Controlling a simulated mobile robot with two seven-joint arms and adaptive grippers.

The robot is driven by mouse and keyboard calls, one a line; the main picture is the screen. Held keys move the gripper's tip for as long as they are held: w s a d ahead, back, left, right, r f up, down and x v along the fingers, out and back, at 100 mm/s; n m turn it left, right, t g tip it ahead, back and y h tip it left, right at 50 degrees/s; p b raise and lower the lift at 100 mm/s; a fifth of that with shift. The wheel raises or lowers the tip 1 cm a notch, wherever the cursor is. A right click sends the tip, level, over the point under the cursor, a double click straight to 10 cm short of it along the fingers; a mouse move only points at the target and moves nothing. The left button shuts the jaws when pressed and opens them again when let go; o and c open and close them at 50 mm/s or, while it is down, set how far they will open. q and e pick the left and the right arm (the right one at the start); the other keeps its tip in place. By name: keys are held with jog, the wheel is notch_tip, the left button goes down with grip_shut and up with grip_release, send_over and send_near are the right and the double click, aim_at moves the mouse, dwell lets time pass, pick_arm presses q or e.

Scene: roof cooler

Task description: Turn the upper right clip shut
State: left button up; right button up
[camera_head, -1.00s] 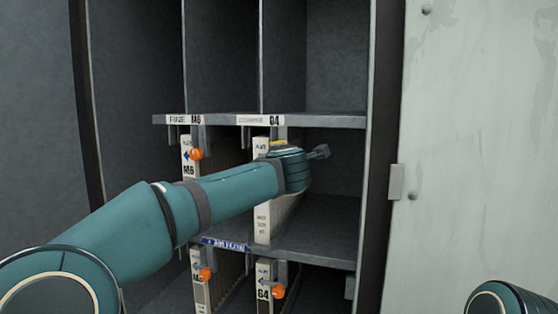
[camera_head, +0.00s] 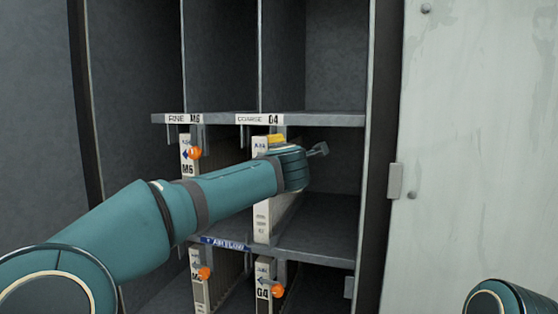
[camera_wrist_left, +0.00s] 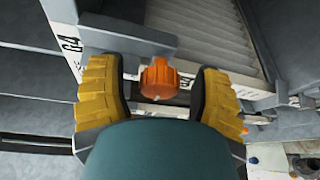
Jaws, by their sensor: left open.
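The upper right clip has an orange knob (camera_wrist_left: 160,78), which shows in the left wrist view between the yellow fingers of my left gripper (camera_wrist_left: 160,98). There is a gap on each side of the knob, so the gripper is open around it. A grey clip bar (camera_wrist_left: 125,40) lies just above the knob, across the white frame of the upper right filter (camera_wrist_left: 215,75). In the head view my left gripper (camera_head: 278,140) is mostly behind my wrist, and the knob is hidden there. That filter (camera_head: 262,222) stands in its slot under the COARSE G4 label (camera_head: 258,119).
The upper left clip's orange knob (camera_head: 194,153) is left of my wrist. Two lower orange knobs (camera_head: 204,273) (camera_head: 278,291) sit below the AIR FLOW strip (camera_head: 225,243). A shelf edge (camera_head: 320,119) runs just above my gripper. A pale door (camera_head: 480,150) stands at the right.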

pick_arm(q)
jog(key=s+r, duration=0.1)
jog(key=s, duration=1)
jog(key=shift+s+d+r, duration=0.15)
jog(key=shift+s+d, duration=0.25)
jog(key=shift+d, duration=0.05)
jog(key=shift+w, duration=0.1)
jog(key=w+a+f+m+g+h+b, duration=0.1)
jog(key=w+f+m+b, duration=0.15)
jog(key=f, duration=0.85)
jog(key=w+a+f+m+g+b, duration=0.1)
jog(key=f+m, duration=0.2)
jog(key=f, duration=0.8)
jog(key=w+a+f+m+g+h+b, duration=0.1)
jog(key=w+f+m, duration=0.15)
jog(key=f, duration=0.85)
jog(key=s+a+f+m+g+h+b, duration=0.1)
jog(key=s+a+f+m+g+b, duration=0.15)
jog(key=f, duration=0.85)
jog(key=s+a+f+m+g+b, duration=0.1)
jog(key=s+a+f+m, duration=0.2)
jog(key=f, duration=0.7)
jog(key=s+a+f+m+g+h+b, duration=0.2)
jog(key=s+f+m+g, duration=0.3)
jog(key=s+f, duration=1.8)
jog(key=s+g+b, duration=0.1)
jog(key=s+g, duration=0.1)
jog(key=g, duration=0.1)
jog(key=shift+a, duration=0.35)
